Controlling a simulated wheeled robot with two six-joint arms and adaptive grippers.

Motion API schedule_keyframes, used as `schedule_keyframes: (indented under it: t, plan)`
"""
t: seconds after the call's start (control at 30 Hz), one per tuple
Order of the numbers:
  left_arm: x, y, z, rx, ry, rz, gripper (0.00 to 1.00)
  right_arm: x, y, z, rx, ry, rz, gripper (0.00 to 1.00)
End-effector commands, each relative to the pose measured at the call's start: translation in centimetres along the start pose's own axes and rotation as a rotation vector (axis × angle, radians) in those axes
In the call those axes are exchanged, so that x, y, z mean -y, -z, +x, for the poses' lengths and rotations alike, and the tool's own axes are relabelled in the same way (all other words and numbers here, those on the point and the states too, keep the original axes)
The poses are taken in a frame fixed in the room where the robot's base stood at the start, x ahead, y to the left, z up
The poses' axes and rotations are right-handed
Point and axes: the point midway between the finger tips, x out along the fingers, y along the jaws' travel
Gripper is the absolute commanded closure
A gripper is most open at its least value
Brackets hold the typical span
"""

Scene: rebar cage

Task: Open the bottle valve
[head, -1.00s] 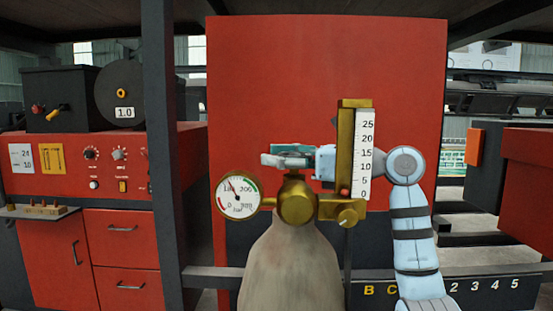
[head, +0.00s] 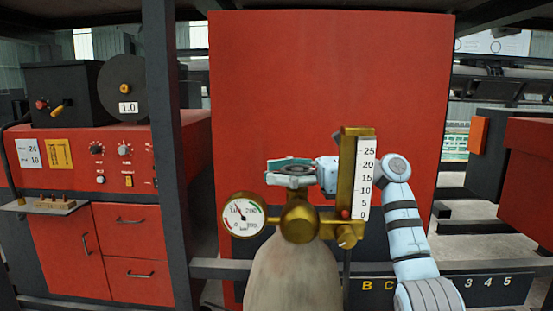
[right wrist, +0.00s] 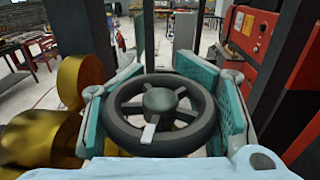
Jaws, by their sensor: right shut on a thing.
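The gas bottle (head: 293,278) stands upright in the middle of the head view, with a brass fitting (head: 299,220) on its top. The black spoked valve handwheel (right wrist: 160,112) lies between the teal-padded fingers of my right gripper (right wrist: 162,105), which is shut on its rim. A white mark (right wrist: 149,133) on the wheel points toward the wrist camera. In the head view my right gripper (head: 290,172) is above the brass fitting, reaching in from the right behind the flow tube. The handwheel is mostly hidden there. My left gripper is not in view.
A round pressure gauge (head: 242,215) sits left of the fitting. A scaled flow tube (head: 365,180) stands right of it, close to my right arm. A red panel (head: 270,80) is behind. A dark post (head: 172,150) and red machine (head: 125,235) are at left.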

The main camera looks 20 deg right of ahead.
Motion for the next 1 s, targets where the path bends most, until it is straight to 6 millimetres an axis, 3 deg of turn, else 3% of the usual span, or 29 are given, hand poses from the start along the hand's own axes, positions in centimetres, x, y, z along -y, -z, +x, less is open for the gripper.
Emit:
schedule_keyframes:
  t: [0.3,0.77,0.8,0.9,1.0]
  plan:
    - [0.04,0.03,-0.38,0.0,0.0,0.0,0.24,-0.35,-0.44,-0.14,0.01,-0.121,-0.006,0.84]
    - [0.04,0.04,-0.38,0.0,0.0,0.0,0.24,-0.41,-0.52,-0.18,0.011,-0.14,-0.008,0.85]
    - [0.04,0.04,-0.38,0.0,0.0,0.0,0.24,-0.41,-0.53,-0.19,0.012,-0.14,-0.008,0.54]
    - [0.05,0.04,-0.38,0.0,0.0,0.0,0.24,-0.42,-0.48,-0.17,0.011,-0.141,-0.007,0.4]
    - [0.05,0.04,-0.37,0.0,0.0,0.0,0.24,-0.42,-0.39,-0.15,0.009,-0.141,-0.006,0.4]
